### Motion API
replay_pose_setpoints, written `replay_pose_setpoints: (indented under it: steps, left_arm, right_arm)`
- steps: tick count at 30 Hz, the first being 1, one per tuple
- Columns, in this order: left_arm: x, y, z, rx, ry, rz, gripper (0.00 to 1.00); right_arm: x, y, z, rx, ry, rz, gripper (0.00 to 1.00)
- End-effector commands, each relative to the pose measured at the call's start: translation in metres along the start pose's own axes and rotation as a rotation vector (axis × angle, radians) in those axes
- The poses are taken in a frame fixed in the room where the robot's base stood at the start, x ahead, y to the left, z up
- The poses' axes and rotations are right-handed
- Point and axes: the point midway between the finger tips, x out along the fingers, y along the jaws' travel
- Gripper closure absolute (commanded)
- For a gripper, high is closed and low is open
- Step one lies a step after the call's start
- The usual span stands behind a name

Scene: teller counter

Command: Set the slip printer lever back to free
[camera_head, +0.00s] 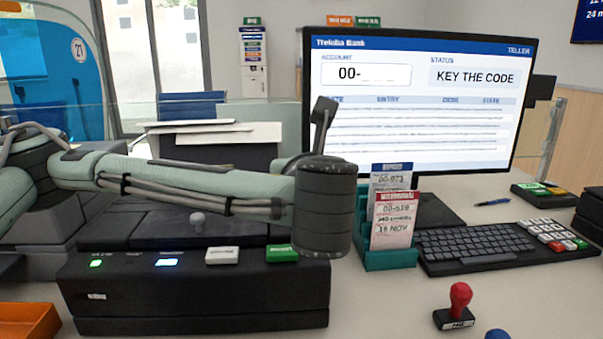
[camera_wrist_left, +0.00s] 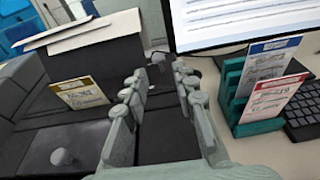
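The slip printer (camera_head: 190,300) is a dark box on the counter, with a green light, a blue light, a white key and a green key on its front. A grey round knob (camera_head: 198,222) stands on its top; it also shows at the lower left of the left wrist view (camera_wrist_left: 62,157). A second dark knob on a short stalk (camera_wrist_left: 157,62) stands just beyond and between my left fingertips. I cannot tell which is the lever. My left gripper (camera_wrist_left: 158,82) is open and empty; in the head view my wrist hides it. My right gripper is not in view.
A yellow-headed slip (camera_wrist_left: 78,92) stands up at the printer. A teal holder (camera_head: 390,257) with two slips stands right of it, close to my wrist. The monitor (camera_head: 415,100), keyboard (camera_head: 475,245) and red-handled stamp (camera_head: 458,305) are further right.

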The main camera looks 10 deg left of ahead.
Motion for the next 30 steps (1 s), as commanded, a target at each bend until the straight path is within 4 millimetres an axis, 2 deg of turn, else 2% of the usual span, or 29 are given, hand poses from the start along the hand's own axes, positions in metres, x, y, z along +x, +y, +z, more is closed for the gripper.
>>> replay_pose_setpoints:
  steps: [9, 13, 30]
  left_arm:
    - [-0.036, 0.001, 0.002, 0.001, -0.006, 0.002, 0.72]
    - [-0.046, 0.001, 0.001, 0.000, -0.003, 0.003, 0.72]
    - [-0.051, 0.002, -0.001, -0.001, 0.001, 0.007, 0.72]
  right_arm:
    - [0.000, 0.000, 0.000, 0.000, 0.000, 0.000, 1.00]
    - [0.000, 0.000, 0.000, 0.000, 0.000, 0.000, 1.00]
    - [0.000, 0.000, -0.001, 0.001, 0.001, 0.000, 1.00]
